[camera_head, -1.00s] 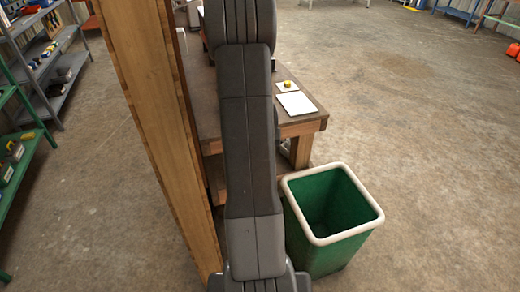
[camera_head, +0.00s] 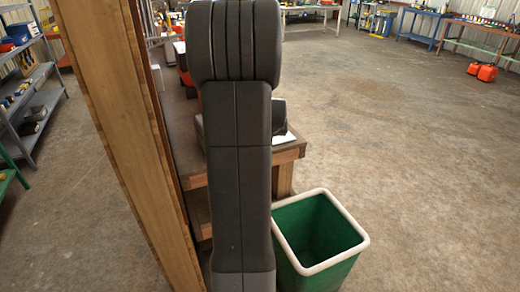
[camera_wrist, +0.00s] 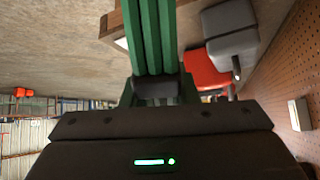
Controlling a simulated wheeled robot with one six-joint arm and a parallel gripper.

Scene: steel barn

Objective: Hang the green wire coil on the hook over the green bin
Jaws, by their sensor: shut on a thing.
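In the wrist view, several straight green strands, seen as part of the green wire coil (camera_wrist: 152,35), run up from my gripper (camera_wrist: 157,90). The dark fingers are shut on the coil, and its far end is cut off by the frame. The green bin (camera_head: 320,262) with a white rim stands on the floor right of my arm in the head view. My arm hides the gripper and coil there. A small pale block (camera_wrist: 300,113) sits on the pegboard in the wrist view; I cannot tell whether it is the hook's mount.
A tall wooden panel edge (camera_head: 125,130) stands close left of my arm. A wooden workbench (camera_head: 290,153) is behind the bin. A red and grey object (camera_wrist: 205,68) lies near the pegboard (camera_wrist: 280,75). Open floor (camera_head: 420,170) extends to the right.

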